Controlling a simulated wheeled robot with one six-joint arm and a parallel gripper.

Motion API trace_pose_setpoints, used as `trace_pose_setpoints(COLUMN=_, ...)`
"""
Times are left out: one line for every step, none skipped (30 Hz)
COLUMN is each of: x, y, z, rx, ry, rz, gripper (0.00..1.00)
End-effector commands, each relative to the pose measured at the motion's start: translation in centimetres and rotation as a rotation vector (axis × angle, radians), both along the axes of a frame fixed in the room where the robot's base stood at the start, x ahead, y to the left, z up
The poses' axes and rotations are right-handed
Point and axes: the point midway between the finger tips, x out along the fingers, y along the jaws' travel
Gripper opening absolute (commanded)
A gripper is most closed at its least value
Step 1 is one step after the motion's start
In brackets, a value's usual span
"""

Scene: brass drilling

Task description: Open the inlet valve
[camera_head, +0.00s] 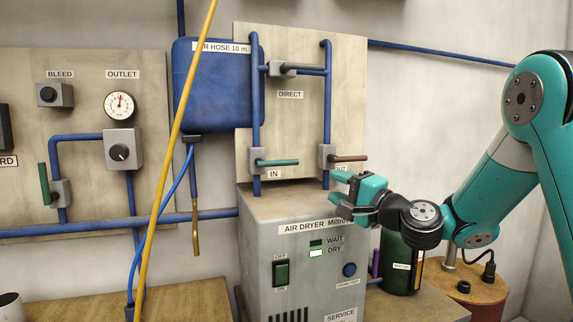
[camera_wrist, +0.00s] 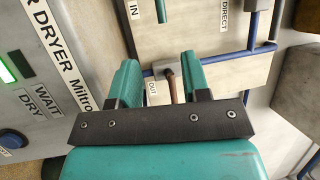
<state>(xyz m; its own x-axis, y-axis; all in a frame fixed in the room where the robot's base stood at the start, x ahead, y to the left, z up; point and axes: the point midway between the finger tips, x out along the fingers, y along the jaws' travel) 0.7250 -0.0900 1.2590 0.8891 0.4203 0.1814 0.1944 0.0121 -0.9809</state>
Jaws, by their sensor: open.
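The inlet valve, labelled IN, is a grey body on the left vertical blue pipe, with a green lever handle (camera_head: 278,162) lying sideways across the pipe line. Part of the green handle also shows at the top of the wrist view (camera_wrist: 160,10). My gripper (camera_head: 340,192) is open, with teal fingers pointing left, below and right of the inlet valve. It is in front of the OUT valve, whose brown handle (camera_head: 350,158) is also sideways. In the wrist view the brown handle (camera_wrist: 174,85) appears between my fingers (camera_wrist: 160,68); I cannot tell the depth gap. Nothing is held.
The air dryer cabinet (camera_head: 305,282) stands below the valve panel, its DRY lamp lit. A DIRECT valve (camera_head: 285,69) sits higher up. A yellow hose (camera_head: 178,120) runs down in front on the left. A dark green canister (camera_head: 399,265) stands right of the dryer.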

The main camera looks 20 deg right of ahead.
Motion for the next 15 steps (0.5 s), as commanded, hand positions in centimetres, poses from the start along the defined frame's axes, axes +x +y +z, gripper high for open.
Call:
trace_pose_setpoints(x=0.4, y=0.2, z=0.3, rx=0.004, ry=-0.001, rz=0.0, gripper=0.43)
trace_pose_setpoints(x=0.7, y=0.4, z=0.5, rx=0.003, ry=-0.001, rz=0.001, gripper=0.43)
trace_pose_setpoints(x=1.2, y=0.7, z=0.7, rx=0.002, ry=0.0, rz=0.002, gripper=0.43)
trace_pose_setpoints(x=1.6, y=1.0, z=0.8, rx=0.001, ry=0.0, rz=0.004, gripper=0.43)
trace_pose_setpoints(x=2.1, y=1.2, z=1.0, rx=0.0, ry=-0.001, rz=0.004, gripper=0.43)
trace_pose_setpoints(x=2.9, y=1.6, z=1.2, rx=0.001, ry=-0.001, rz=0.005, gripper=0.43)
trace_pose_setpoints(x=3.5, y=1.9, z=1.4, rx=-0.001, ry=0.0, rz=0.006, gripper=0.43)
trace_pose_setpoints(x=4.1, y=2.2, z=1.6, rx=-0.001, ry=-0.001, rz=0.006, gripper=0.43)
trace_pose_setpoints(x=4.9, y=2.6, z=1.7, rx=-0.002, ry=-0.001, rz=0.006, gripper=0.43)
trace_pose_setpoints(x=5.5, y=2.9, z=1.9, rx=-0.002, ry=0.0, rz=0.006, gripper=0.43)
trace_pose_setpoints(x=6.1, y=3.2, z=2.0, rx=-0.002, ry=-0.001, rz=0.007, gripper=0.43)
trace_pose_setpoints(x=7.0, y=3.6, z=2.2, rx=-0.002, ry=0.0, rz=0.006, gripper=0.43)
trace_pose_setpoints(x=7.6, y=4.0, z=2.3, rx=-0.003, ry=-0.002, rz=0.006, gripper=0.43)
trace_pose_setpoints(x=8.2, y=4.2, z=2.4, rx=-0.002, ry=0.0, rz=0.006, gripper=0.43)
trace_pose_setpoints(x=9.0, y=4.6, z=2.6, rx=-0.004, ry=0.0, rz=0.006, gripper=0.43)
